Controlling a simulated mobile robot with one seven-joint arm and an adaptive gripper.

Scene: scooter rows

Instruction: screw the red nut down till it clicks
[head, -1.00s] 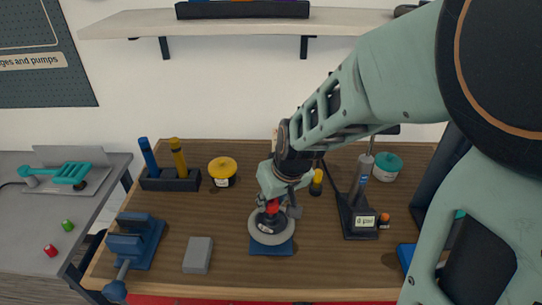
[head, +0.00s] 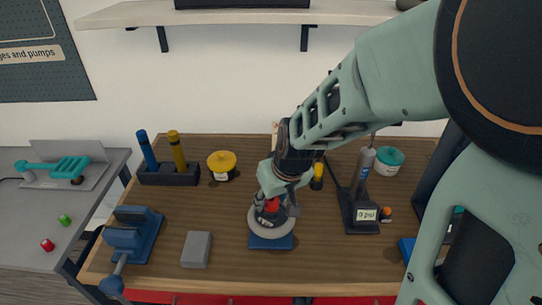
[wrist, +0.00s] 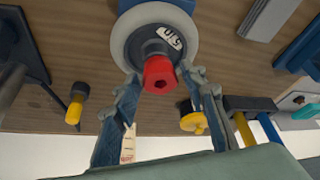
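The red nut (wrist: 159,75) sits at the hub of a grey wheel (wrist: 187,42) with a white label, and also shows in the head view (head: 272,204). The wheel lies flat on a blue base (head: 270,243) at the front middle of the wooden bench. My gripper (wrist: 162,78) reaches down over the hub, with one finger on each side of the nut. The fingertips are very close to the nut's sides; I cannot tell if they touch. In the head view my gripper (head: 274,205) partly hides the nut and hub.
On the bench (head: 225,265) are a blue vise (head: 133,235) and grey block (head: 196,249) to the left, a holder (head: 168,175) with blue and yellow handles, a yellow-lidded jar (head: 221,162), and a pump with a display (head: 366,214) to the right. My arm covers the right side.

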